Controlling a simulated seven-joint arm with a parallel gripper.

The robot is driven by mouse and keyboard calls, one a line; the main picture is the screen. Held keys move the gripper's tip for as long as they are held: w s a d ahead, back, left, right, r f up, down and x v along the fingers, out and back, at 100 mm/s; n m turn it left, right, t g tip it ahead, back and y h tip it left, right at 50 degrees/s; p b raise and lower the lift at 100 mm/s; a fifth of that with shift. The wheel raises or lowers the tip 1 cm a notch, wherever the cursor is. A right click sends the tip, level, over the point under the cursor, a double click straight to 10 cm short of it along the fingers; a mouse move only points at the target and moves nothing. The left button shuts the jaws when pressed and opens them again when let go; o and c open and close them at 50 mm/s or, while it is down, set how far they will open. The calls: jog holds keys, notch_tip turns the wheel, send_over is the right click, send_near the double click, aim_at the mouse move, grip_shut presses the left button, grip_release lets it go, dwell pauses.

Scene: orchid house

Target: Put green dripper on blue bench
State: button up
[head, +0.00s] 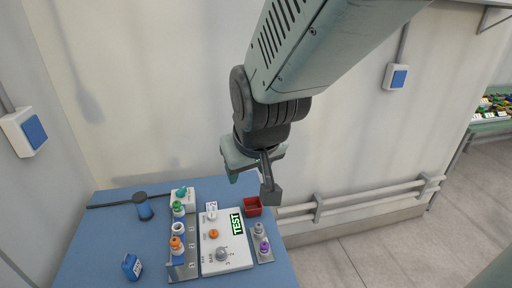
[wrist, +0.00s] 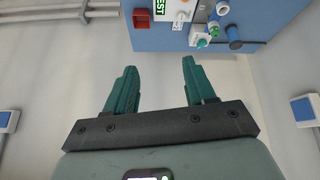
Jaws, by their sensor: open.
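The green dripper (head: 177,208) appears as a green-capped bottle upright at the far end of a grey rack on the blue bench (head: 105,240). It also shows small near the top of the wrist view (wrist: 214,30), close to the bench edge (wrist: 150,38). My gripper (head: 234,178) hangs above and beyond the back of the bench, to the right of the dripper. In the wrist view, its two green fingers (wrist: 159,67) are spread apart with nothing between them. In the head view, the fingers are mostly hidden behind my wrist.
White and orange-topped bottles (head: 176,243) share the rack. A white box with a teal top (head: 182,194) stands just behind. A white TEST panel (head: 225,255), red bin (head: 252,207), grey and purple bottles (head: 262,246), and blue weight (head: 132,267) are nearby. Bench left is mostly clear.

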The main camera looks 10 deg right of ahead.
jog(key=shift+o, duration=0.4)
jog(key=s+d+r+m, duration=0.2)
jog(key=s+r, duration=0.7)
jog(key=s, duration=0.5)
jog(key=shift+d+r, duration=0.35)
jog(key=shift+d, duration=0.05)
